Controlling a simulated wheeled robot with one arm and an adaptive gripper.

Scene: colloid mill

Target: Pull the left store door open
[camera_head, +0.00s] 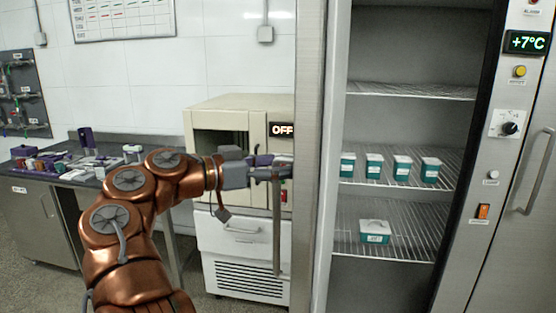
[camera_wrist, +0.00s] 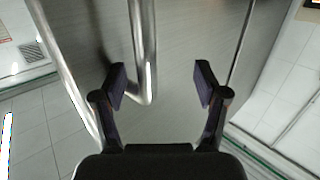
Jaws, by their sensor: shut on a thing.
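The left store door (camera_head: 310,150) stands swung open and shows nearly edge-on in the head view. Its vertical bar handle (camera_head: 277,235) sticks out on the left side, and my gripper (camera_head: 272,168) is on the handle's upper part. In the wrist view the steel door face (camera_wrist: 180,50) fills the middle, and the handle's bent end (camera_wrist: 147,92) lies between my fingers, close to the left pad. The fingers look well spaced there, and the contact with the bar is not clearly visible. The head view hides most of the door's outer face.
The open store (camera_head: 410,55) shows wire shelves with several teal-and-white boxes (camera_head: 374,165). A closed right door with a handle (camera_head: 535,170) and a control panel (camera_head: 510,122) stand right. A beige oven marked OFF (camera_head: 225,115) stands behind the handle. A cluttered bench (camera_head: 40,190) is left.

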